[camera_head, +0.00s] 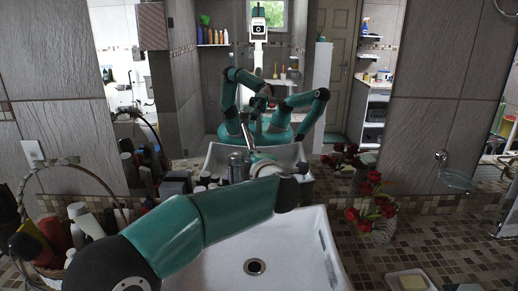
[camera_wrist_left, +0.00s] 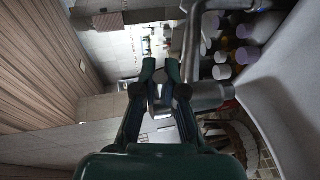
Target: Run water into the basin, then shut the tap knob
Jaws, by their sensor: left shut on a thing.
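The white basin (camera_head: 315,240) fills the lower middle of the head view, with its drain (camera_head: 255,267) showing; I see no water in it. The chrome tap (camera_head: 237,167) stands behind the basin, partly hidden by my left arm. In the wrist view the tap (camera_wrist_left: 208,97) is just right of my left gripper (camera_wrist_left: 161,72). The fingers are shut around a small metal piece, the tap knob (camera_wrist_left: 161,108), mostly hidden between them. In the head view my left arm hides the fingers. My right gripper shows in neither view directly.
Red flowers (camera_head: 372,203) and a soap dish (camera_head: 409,281) are on the right. A mirror behind reflects me and the room.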

